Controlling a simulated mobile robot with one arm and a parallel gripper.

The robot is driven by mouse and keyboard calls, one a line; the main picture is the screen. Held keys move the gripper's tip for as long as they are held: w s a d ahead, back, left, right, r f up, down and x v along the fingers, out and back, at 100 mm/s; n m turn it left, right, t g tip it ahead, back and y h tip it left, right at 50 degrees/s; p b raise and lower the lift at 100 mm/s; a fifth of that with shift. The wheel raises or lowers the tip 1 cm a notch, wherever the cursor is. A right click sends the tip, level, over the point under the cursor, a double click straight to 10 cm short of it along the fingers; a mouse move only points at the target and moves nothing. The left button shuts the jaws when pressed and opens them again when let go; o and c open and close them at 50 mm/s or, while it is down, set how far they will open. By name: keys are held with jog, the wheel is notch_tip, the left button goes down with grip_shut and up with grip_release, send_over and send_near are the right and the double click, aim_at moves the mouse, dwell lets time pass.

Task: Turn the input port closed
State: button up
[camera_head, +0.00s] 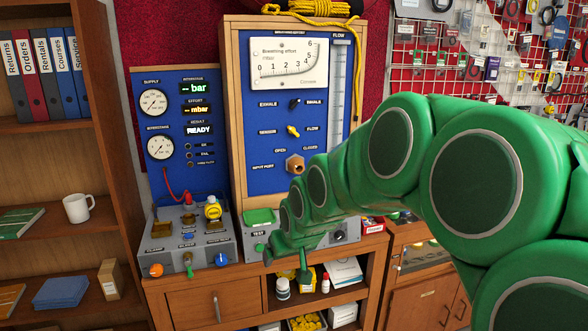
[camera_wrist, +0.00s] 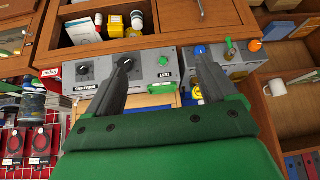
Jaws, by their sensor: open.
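The input port (camera_head: 295,163) is a brass hexagonal fitting with a dark centre, low on the tall blue panel (camera_head: 262,130). OPEN is printed at its upper left and CLOSED at its upper right; I cannot tell its exact turn position. My gripper (camera_head: 286,266) is open and empty. It is below the port, in front of the grey bench box, and apart from the port. In the wrist view my two dark fingers (camera_wrist: 163,60) are spread over the grey box (camera_wrist: 150,80), with nothing between them. The port is not visible in the wrist view.
Another panel with gauges (camera_head: 153,102) stands left, above a grey control box (camera_head: 190,240) with coloured knobs. A black selector (camera_head: 295,104) and a yellow selector (camera_head: 293,131) sit above the port. My green arm covers the right side. A mug (camera_head: 78,208) stands on the left shelf.

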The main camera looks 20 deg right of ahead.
jog(key=w+d+r+t, duration=0.2)
jog(key=w+t, duration=0.1)
jog(key=w, duration=0.6)
jog(key=w+d+r+t, duration=0.1)
jog(key=w+d+t, duration=0.2)
jog(key=w, duration=0.6)
jog(key=m+t, duration=0.1)
jog(key=t, duration=0.4)
send_near(299, 169)
jog(key=w, duration=0.4)
jog(key=shift+h, duration=0.4)
jog(key=shift+w+a+f, duration=0.1)
jog(key=shift+w, duration=1.8)
jog(key=shift+w+a+f, duration=0.1)
jog(key=shift+w, duration=1.85)
jog(key=c, duration=1)
jog(key=shift+c, duration=0.2)
